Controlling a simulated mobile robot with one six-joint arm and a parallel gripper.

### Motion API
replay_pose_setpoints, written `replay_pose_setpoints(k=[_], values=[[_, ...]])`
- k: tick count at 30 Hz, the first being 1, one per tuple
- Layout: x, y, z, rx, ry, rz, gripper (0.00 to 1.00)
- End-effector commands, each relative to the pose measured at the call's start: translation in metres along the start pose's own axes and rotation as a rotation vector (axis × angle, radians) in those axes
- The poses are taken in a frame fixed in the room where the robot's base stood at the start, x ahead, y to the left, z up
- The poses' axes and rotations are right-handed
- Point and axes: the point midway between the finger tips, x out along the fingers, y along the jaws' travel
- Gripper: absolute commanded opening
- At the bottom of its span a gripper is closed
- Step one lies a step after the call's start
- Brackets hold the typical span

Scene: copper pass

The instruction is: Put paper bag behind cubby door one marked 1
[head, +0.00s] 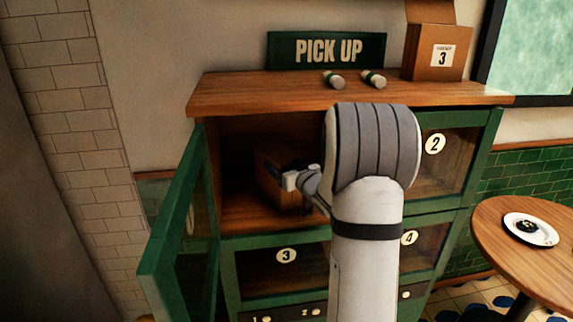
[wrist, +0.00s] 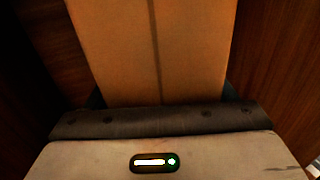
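The brown paper bag (head: 268,180) is inside the upper left cubby (head: 240,213), at or just above its floor; I cannot tell if it touches. My gripper (head: 290,178) reaches into this cubby and is at the bag. In the wrist view, the bag (wrist: 150,50) fills the space ahead of the gripper (wrist: 162,98), with a dark finger close against each side. The green-framed glass door (head: 180,225) of this cubby stands wide open to the left. Its number does not show. My arm hides the cubby's right part.
Cubby doors marked 2 (head: 447,160), 3 (head: 270,275) and 4 (head: 425,255) are shut. On the wooden top (head: 260,90) stand a PICK UP sign (head: 328,50), two small cylinders and a brown package (head: 435,65) marked 3. A round table (head: 510,260) stands at right.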

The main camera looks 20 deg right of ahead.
Motion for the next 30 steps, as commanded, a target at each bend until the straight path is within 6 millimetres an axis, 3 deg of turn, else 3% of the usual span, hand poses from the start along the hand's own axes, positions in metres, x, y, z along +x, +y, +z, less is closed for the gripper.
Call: replay_pose_setpoints(k=[6, 16, 20, 30], values=[[0.0, 0.0, -0.001, 0.0, 0.0, 0.001, 0.95], [0.0, 0.001, -0.006, 0.0, 0.0, 0.001, 0.95], [-0.021, 0.002, -0.002, 0.0, 0.001, 0.005, 0.95], [-0.093, 0.002, -0.002, -0.001, 0.001, 0.005, 0.95]])
